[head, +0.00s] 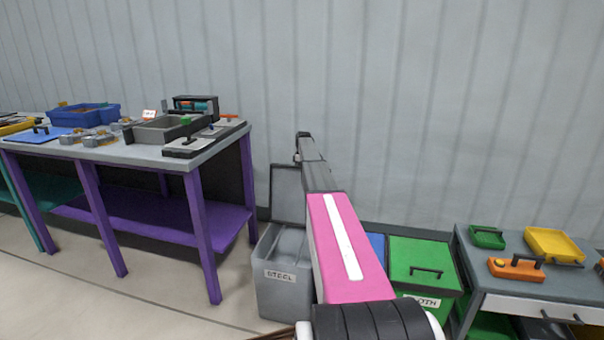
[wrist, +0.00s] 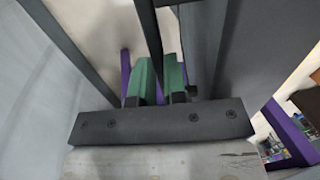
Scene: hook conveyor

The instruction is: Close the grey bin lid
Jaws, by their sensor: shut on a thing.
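The grey bin (head: 284,297), labelled STEEL, stands on the floor in the middle of the head view. Its grey lid (head: 286,190) is open and stands roughly upright at the back, by the wall. My arm reaches over the bin's right side and hides part of the bin and lid. My gripper (head: 302,146) is at the lid's top edge in the head view, small and dark. In the wrist view, its green-padded fingers (wrist: 158,75) are close together around a thin dark bar. Whether this bar is the lid's handle or edge is unclear.
A purple-legged workbench (head: 207,150) with trays and tools stands left of the bin. A blue bin (head: 376,245) and a green-lidded bin (head: 420,256) are to the right. A low grey table (head: 513,282) stands at far right. The wall is close behind.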

